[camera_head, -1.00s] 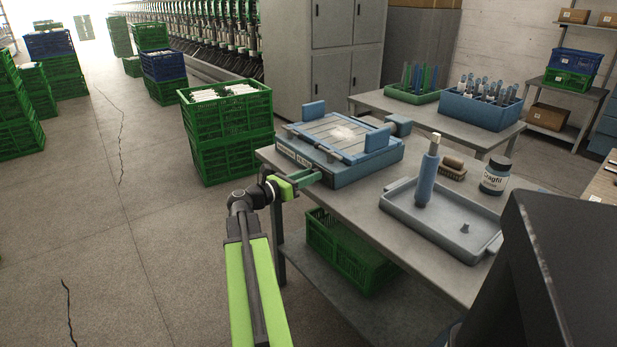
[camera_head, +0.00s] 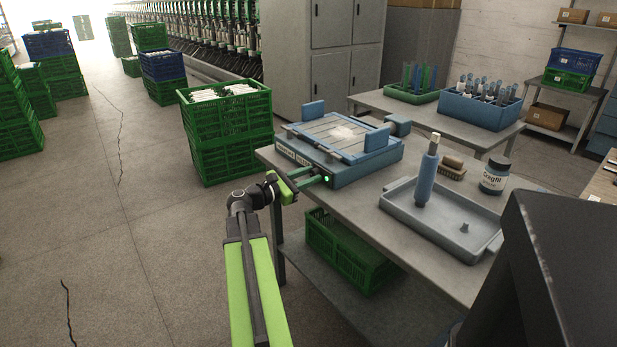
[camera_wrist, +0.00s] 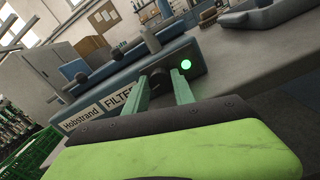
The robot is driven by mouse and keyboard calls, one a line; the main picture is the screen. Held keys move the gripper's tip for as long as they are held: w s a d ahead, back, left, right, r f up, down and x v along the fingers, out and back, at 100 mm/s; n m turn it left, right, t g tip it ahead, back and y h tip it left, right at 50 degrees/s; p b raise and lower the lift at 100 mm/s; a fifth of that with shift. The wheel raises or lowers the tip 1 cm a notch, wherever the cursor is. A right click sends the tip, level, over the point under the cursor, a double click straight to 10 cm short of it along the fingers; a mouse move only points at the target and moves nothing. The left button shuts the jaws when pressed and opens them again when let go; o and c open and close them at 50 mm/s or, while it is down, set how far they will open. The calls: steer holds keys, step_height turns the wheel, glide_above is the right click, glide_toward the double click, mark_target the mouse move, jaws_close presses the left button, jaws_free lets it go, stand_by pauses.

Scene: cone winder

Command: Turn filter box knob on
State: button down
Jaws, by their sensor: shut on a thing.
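The filter box (camera_head: 368,167) is a blue unit with a slatted top, on the near left part of the grey table. Its front, with a "Hobstrand FILTER" label (camera_wrist: 98,114), also shows in the wrist view. My gripper (camera_head: 316,180) reaches the box front from the left. In the wrist view its two green fingers are shut on the dark knob (camera_wrist: 159,78), one on each side, and partly hide it.
A blue-grey tray (camera_head: 447,229) with an upright blue spindle, a brush (camera_head: 453,168) and a labelled jar (camera_head: 495,176) are on the table to the right. Green crates (camera_head: 228,133) stand left behind my gripper. Another crate (camera_head: 350,252) is under the table. Open floor lies left.

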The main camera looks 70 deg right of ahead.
steer(key=shift+w+d+r+m, duration=0.1)
steer(key=shift+m, duration=0.9)
steer(key=c, duration=1.1)
jaws_free()
steer(key=shift+o, duration=0.2)
steer(key=v, duration=1.7)
steer(key=shift+a, duration=0.3)
